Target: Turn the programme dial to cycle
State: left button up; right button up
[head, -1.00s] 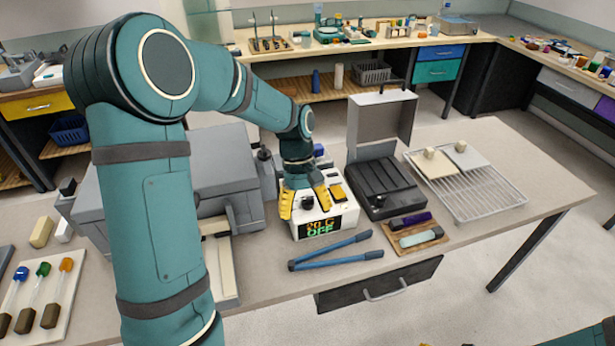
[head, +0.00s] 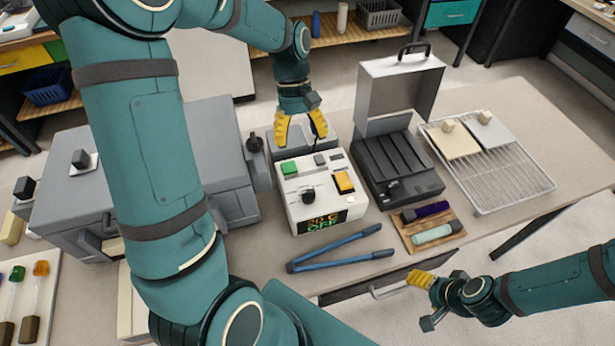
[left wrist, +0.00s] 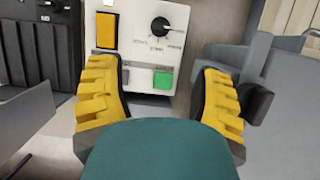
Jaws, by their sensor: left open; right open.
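The white control box (head: 325,214) stands on the table with a black programme dial (head: 308,195) on its top. The box also has a green button (head: 290,167), an orange rocker switch (head: 344,182) and a front display that seems to read "20 C OFF". In the left wrist view the dial (left wrist: 160,24) has a pointer and printed marks around it, too small to read. My left gripper (head: 301,136) is open and empty behind the box, apart from the dial; its yellow fingers also show in the left wrist view (left wrist: 160,110). My right gripper (head: 421,279) is open and empty off the table's front edge.
A grey furnace-like machine (head: 180,175) stands left of the box. A black open-lidded case (head: 397,172) stands close on its right. Blue-handled tongs (head: 340,249) lie in front. A wire rack (head: 510,175) with two plates is at the right.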

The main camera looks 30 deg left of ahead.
aim_at(308, 190)
pick_arm(q)
jog(key=b+x, duration=0.1)
jog(key=x, duration=1.2)
jog(key=shift+s+d+f, duration=0.15)
jog(key=shift+s+f, duration=0.05)
jog(key=shift+f, duration=0.05)
grip_shut()
